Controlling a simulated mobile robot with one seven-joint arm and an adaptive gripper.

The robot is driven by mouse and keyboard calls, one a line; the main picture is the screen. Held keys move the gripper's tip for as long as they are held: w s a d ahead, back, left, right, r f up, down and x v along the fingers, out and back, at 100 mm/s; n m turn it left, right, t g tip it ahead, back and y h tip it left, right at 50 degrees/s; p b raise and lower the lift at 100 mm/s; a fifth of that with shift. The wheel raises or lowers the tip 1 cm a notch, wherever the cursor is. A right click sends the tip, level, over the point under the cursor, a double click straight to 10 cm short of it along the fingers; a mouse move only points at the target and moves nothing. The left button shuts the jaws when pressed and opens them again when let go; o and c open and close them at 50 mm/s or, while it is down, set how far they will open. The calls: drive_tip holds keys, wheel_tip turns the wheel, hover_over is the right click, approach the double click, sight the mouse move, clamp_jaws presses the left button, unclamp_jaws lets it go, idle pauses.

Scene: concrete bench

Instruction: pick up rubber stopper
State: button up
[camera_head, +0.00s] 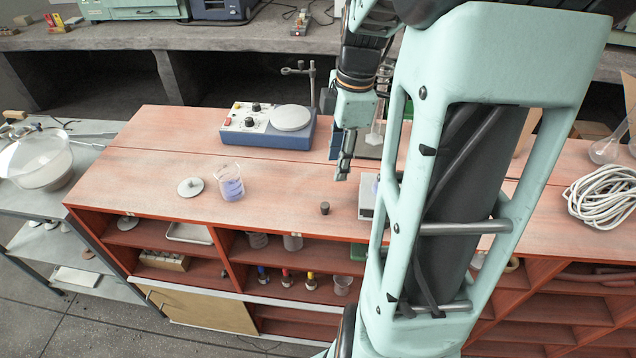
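A small dark rubber stopper (325,208) stands on the red-brown bench top (280,217), close to its front edge. My gripper (342,172) points down above the bench, a little behind and to the right of the stopper, and apart from it. I see its fingers nearly side-on, so I cannot tell whether they are open or shut. Nothing shows hanging from the fingertips.
A beaker with violet liquid (230,184) and a pale disc (190,187) stand to the left. A blue stirrer plate (268,127) is behind. A pale box-like device (367,198) sits just right of the stopper, partly hidden by my arm. Coiled white cable (603,196) lies far right.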

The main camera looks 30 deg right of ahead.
drive_tip(key=a+n, duration=0.1)
hover_over(325, 205)
drive_tip(key=d, duration=0.1)
drive_tip(key=f, duration=0.6)
drive_tip(key=shift+w, duration=0.3)
drive_tip(key=shift+s+a+f, duration=0.15)
drive_tip(key=shift+a+f, duration=0.05)
drive_tip(key=shift+f, duration=1.15)
drive_tip(key=shift+s+a+f, duration=0.1)
drive_tip(key=shift+a+f, duration=0.1)
drive_tip(key=shift+f, duration=1.1)
drive_tip(key=shift+c, duration=0.4)
drive_tip(key=c, duration=0.7)
